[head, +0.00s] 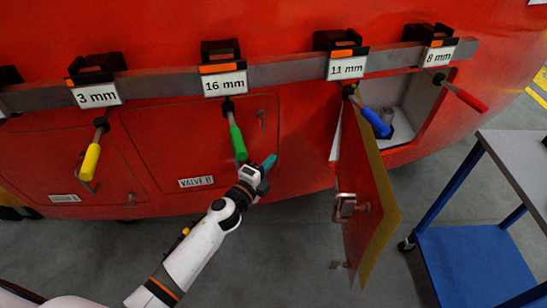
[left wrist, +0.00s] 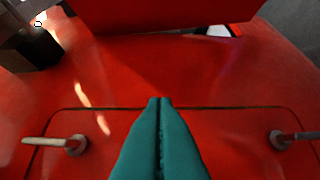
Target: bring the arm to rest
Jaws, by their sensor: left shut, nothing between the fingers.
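My left gripper (head: 268,163) is in front of the shut VALVE B door, just below and right of the green-handled tool. Its teal fingers also show in the left wrist view (left wrist: 160,104), pressed together with nothing between them. The green-handled tool (head: 237,142) hangs under the 16 mm label (head: 224,85). In the left wrist view, the red panel lies beyond the fingertips, with a metal handle on the left (left wrist: 70,145) and another on the right (left wrist: 282,138). My right gripper is not seen.
A yellow-handled (head: 90,162), a blue-handled (head: 377,122) and a red-handled tool (head: 471,100) hang from the grey rail (head: 290,73). A hatch door (head: 366,200) stands open right of my arm. A blue cart (head: 470,255) stands at right. The floor between is clear.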

